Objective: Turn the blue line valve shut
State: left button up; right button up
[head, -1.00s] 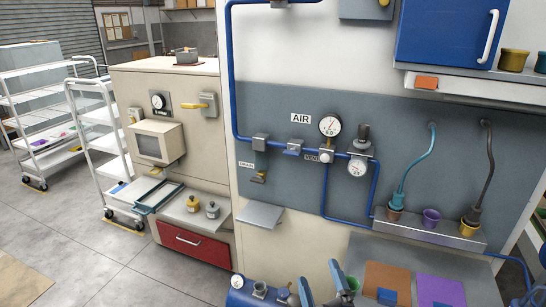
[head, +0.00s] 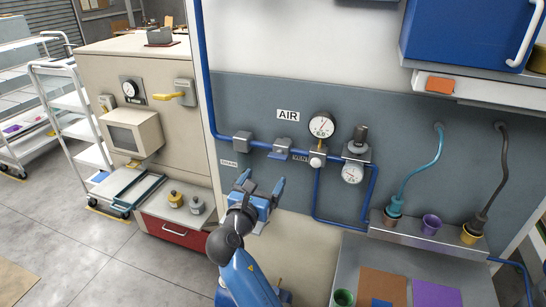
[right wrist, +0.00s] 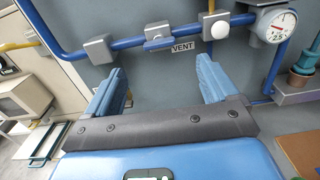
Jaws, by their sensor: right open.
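The blue line valve (head: 282,149) sits on the horizontal blue pipe below the AIR sign, a grey body with a small blue handle under it. It also shows in the right wrist view (right wrist: 157,38), ahead of the jaws and slightly above them in the picture. My right gripper (head: 262,183) is open and empty, in front of the panel and below the valve in the head view. Its two blue fingers (right wrist: 161,80) point toward the panel, apart from the valve. My left gripper is not in view.
A grey block (head: 242,141) is left of the valve; a gauge (head: 321,125) and a regulator (head: 357,148) are right. A VENT label (right wrist: 182,47) is beside the valve. A ledge (head: 425,235) holds cups and hoses. The beige cabinet (head: 90,75) stands left.

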aim_at(277, 158)
jog(key=p+x, duration=0.2)
jog(key=x, duration=0.7)
jog(key=shift+w, duration=0.25)
jog(key=shift+x, duration=0.85)
jog(key=shift+f, duration=0.15)
jog(key=shift+s, duration=0.1)
jog(key=shift+c, duration=0.9)
jog(key=c, duration=0.9)
